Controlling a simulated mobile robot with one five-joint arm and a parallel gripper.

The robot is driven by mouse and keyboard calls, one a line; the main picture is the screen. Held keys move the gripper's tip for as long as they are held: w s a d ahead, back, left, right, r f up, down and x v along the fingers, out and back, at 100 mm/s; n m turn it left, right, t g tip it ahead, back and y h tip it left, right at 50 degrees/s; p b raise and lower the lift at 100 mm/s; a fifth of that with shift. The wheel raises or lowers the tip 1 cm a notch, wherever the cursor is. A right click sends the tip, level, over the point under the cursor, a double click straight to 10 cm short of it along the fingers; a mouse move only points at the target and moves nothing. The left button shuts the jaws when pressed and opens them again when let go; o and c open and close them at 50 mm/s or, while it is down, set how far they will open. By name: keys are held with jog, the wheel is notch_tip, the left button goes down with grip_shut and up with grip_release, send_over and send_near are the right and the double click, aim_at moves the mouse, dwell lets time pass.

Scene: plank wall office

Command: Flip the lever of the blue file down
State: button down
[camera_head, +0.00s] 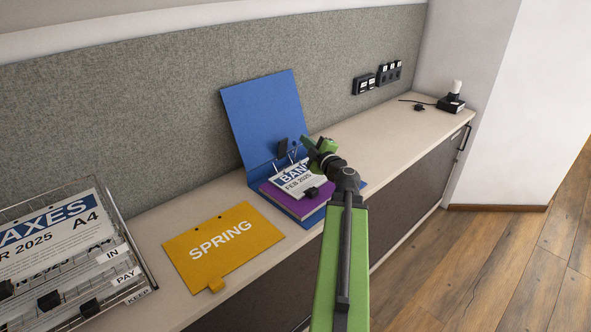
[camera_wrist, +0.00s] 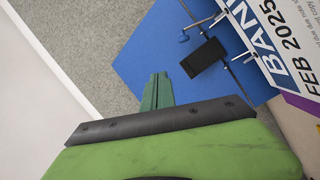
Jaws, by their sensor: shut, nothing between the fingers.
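The blue file (camera_head: 262,108) lies open on the counter, its cover standing against the grey panel. A white "BANK FEB 2025" sheet (camera_head: 297,182) rests on a purple divider (camera_head: 300,207) inside it. The file's metal rings stand near the spine with a black part (camera_head: 282,148) beside them. In the wrist view the blue file (camera_wrist: 150,55) shows the black part (camera_wrist: 204,63) and a thin metal lever with a small blue tip (camera_wrist: 183,37). My gripper (camera_head: 307,141) is shut and empty, above the file near the rings. Its green fingers (camera_wrist: 157,92) appear apart from the lever.
A yellow "SPRING" folder (camera_head: 222,245) lies to the left of the file. A wire tray rack (camera_head: 135,270) with papers stands at far left. Sockets (camera_head: 378,77) are on the panel. The counter right of the file is mostly clear up to a black device (camera_head: 451,104).

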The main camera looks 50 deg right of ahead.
jog(key=n+y, duration=0.2)
send_near(296, 145)
jog(key=shift+s+a+r+g+b, duration=0.3)
jog(key=shift+s+a+r+b, duration=0.05)
jog(key=shift+s+a+r, duration=0.6)
jog(key=shift+d, duration=0.1)
jog(key=shift+w, duration=0.1)
jog(key=x, duration=1)
jog(key=shift+b, duration=0.35)
